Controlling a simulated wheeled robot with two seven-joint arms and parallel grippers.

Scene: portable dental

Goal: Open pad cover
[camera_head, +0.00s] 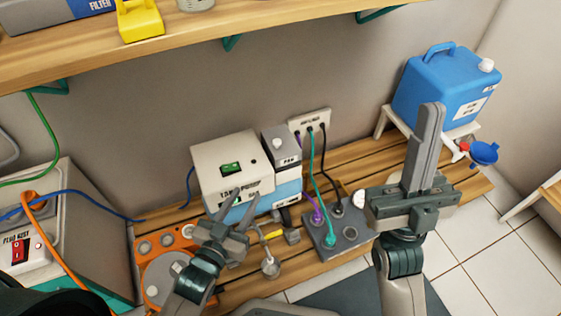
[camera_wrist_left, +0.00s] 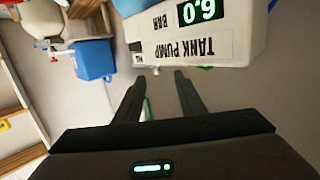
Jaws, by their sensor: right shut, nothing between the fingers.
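A small box with a grey cover (camera_head: 281,143) and a pale round knob stands against the wall, right of the tank pump box. A short label on its front is too small to read surely, and the cover looks closed. The white tank pump box (camera_head: 225,165) has a green display; it also shows upside down in the left wrist view (camera_wrist_left: 200,42). My left gripper (camera_head: 241,212) is open and empty in front of the tank pump box; its two fingers stand apart in the left wrist view (camera_wrist_left: 158,74). My right gripper (camera_head: 433,106) is shut and empty, pointing up, right of the boxes.
A grey socket plate (camera_head: 347,246) with purple, green and black cables lies between my grippers. A wall outlet (camera_head: 308,121) is above it. A blue canister (camera_head: 440,88) stands on a stool at right. An orange plate (camera_head: 152,246) lies at left. A shelf (camera_head: 240,27) hangs above.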

